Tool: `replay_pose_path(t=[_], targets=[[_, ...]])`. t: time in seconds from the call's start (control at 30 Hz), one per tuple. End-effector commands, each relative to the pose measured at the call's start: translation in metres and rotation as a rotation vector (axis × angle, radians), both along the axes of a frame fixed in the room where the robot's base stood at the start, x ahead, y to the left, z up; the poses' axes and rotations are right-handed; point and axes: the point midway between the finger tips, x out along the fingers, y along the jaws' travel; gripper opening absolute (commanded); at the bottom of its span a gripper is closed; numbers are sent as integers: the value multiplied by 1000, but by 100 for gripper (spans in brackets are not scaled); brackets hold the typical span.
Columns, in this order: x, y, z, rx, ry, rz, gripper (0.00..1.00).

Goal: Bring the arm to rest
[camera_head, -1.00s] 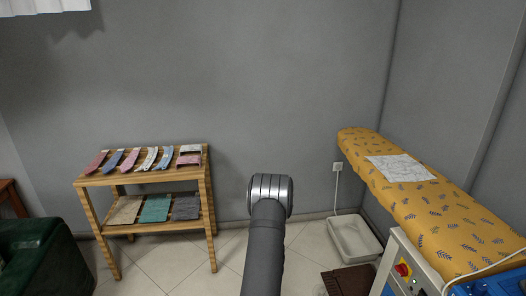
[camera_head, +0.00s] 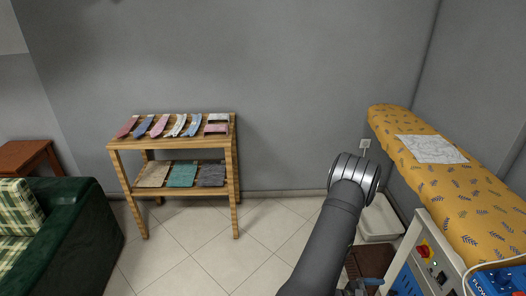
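My arm rises from the bottom of the picture, right of the middle, as a dark grey link that ends in a silver-ringed joint. My gripper is not clearly visible in this view, so its fingers cannot be judged. The arm stands in front of the tiled floor and the grey wall, between the wooden shelf (camera_head: 180,215) on the left and the ironing board (camera_head: 420,180) on the right. No held object shows.
The shelf carries folded ties and cloths on two levels. The ironing board has a yellow leaf-print cover with a white patterned cloth (camera_head: 432,149) on it. A white tray (camera_head: 379,238) lies on the floor beside it. A green sofa (camera_head: 85,235) stands left. Open floor (camera_head: 230,260) lies between.

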Motion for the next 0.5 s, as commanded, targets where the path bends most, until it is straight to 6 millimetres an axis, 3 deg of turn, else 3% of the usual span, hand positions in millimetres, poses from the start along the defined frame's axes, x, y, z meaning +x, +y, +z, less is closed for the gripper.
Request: replay_pose_path(t=[0.13,0.5], targets=[[2,12,1,1,1,4,100],[1,15,1,1,0,2,100]])
